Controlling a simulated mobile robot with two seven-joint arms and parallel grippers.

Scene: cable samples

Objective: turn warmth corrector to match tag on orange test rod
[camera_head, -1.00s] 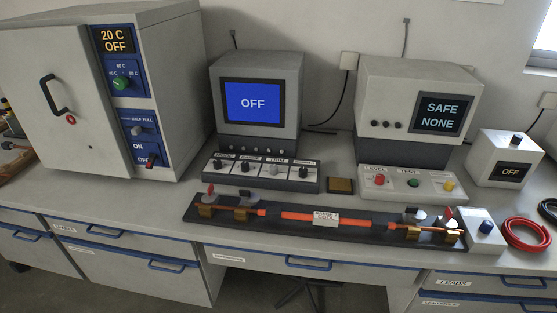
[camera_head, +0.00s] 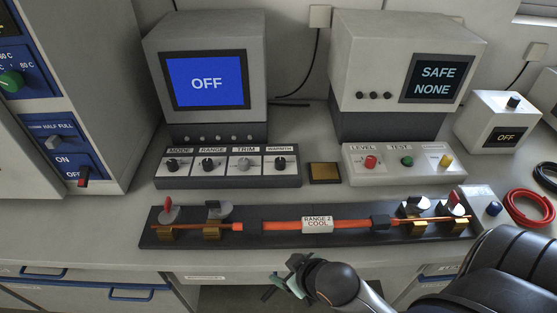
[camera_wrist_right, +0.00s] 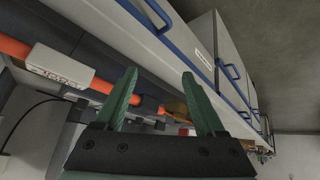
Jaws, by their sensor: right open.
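The WARMTH knob (camera_head: 281,163) is black with a pale pointer line. It is the rightmost of the knobs on the panel (camera_head: 228,182) below the blue screen. The orange test rod (camera_head: 282,226) lies in its dark fixture, with a white tag (camera_head: 317,225) reading "RANGE 2 COOL". The rod (camera_wrist_right: 15,48) and tag (camera_wrist_right: 60,66) also show in the right wrist view. My right gripper (camera_head: 280,277) is in front of the bench edge, below the rod and well away from the knob. Its green fingers (camera_wrist_right: 158,75) are apart and empty. My left gripper is out of view.
The blue screen (camera_head: 206,80) reads OFF. The right box's screen (camera_head: 435,80) reads SAFE NONE. The fixture (camera_head: 155,236) lies between the bench edge and the knob panel. A brass-coloured square (camera_head: 324,173) sits right of the panel. Red cable (camera_head: 528,209) is coiled at right.

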